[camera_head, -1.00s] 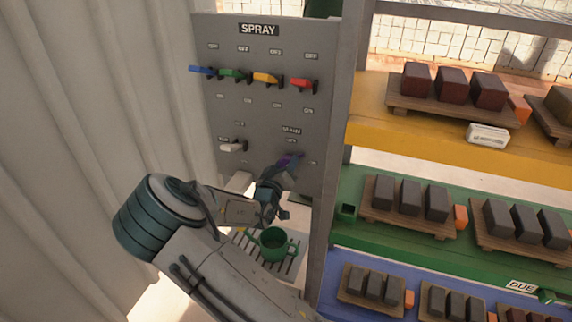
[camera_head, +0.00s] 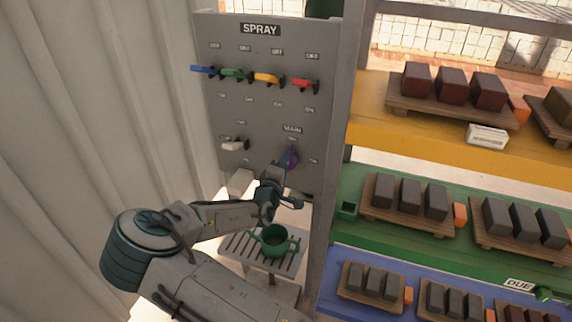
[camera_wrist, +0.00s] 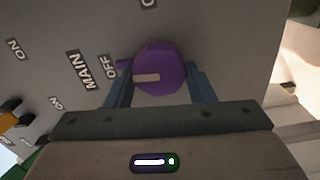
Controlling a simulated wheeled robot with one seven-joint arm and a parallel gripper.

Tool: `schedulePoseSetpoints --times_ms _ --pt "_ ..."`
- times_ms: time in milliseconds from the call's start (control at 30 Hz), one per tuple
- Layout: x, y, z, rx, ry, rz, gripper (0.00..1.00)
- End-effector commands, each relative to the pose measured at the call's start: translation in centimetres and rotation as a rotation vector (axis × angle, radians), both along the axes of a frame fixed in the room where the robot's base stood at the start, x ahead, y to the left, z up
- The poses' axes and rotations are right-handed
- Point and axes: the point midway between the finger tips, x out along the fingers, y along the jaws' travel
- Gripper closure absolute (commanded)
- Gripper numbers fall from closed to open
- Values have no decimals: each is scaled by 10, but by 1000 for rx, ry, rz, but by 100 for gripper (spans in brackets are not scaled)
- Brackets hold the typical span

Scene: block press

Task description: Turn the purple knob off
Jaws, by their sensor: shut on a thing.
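The purple knob (camera_head: 289,158) sits on the grey SPRAY panel under the MAIN label, partly hidden by my gripper (camera_head: 282,168) in the head view. In the wrist view the knob (camera_wrist: 163,62) is round with a pale bar and a small purple pointer. The pointer faces the OFF label (camera_wrist: 108,67) beside MAIN. My gripper (camera_wrist: 160,82) has one finger on each side of the knob and is shut on it.
Blue, green, yellow and red levers (camera_head: 304,85) line the upper panel (camera_head: 270,115), with a white lever (camera_head: 234,145) lower left. A green watering can (camera_head: 275,241) stands on a slatted stand below my gripper. Shelves with block pallets (camera_head: 410,210) stand right.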

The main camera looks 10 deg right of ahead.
Motion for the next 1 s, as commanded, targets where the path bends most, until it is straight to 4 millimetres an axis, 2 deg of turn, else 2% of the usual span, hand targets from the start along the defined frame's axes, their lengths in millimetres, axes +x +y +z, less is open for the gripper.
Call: schedulePoseSetpoints --times_ms 300,767,800,867,1000 --pt "-1 0 -2 -83 53 -1 74" --pt "-1 0 -2 -95 60 -1 74" --pt "-1 0 -2 -95 60 -1 48" --pt "-1 0 -2 -95 60 0 32" --pt "0 0 -2 -94 58 0 30"
